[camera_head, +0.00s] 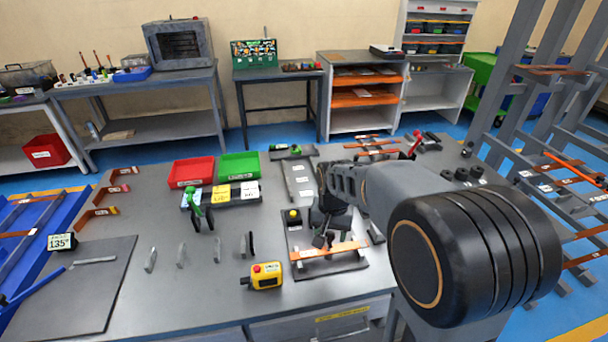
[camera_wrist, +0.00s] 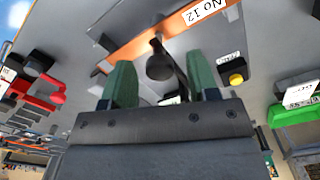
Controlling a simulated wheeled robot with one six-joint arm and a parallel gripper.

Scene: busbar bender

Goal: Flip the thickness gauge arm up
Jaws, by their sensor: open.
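The thickness gauge has a dark base plate (camera_head: 300,236) on the bench, with an orange copper bar (camera_head: 342,249) lying across its front end. The bar, labelled "No 12", also crosses the top of the wrist view (camera_wrist: 133,46). A dark gauge arm with a round knob (camera_wrist: 160,67) shows in the wrist view near the bar. My gripper (camera_wrist: 161,62) has two green fingers, spread apart, with the knob and arm in the gap between them. I see no finger clearly touching it. In the head view my gripper (camera_head: 322,217) hangs over the gauge and partly hides it.
A yellow button stands on the gauge plate (camera_head: 293,214). A yellow pendant (camera_head: 265,275) lies front left of the gauge. Red (camera_head: 190,172) and green (camera_head: 239,166) bins stand behind. Several thin upright pieces stand to the left. The bench front is mostly clear.

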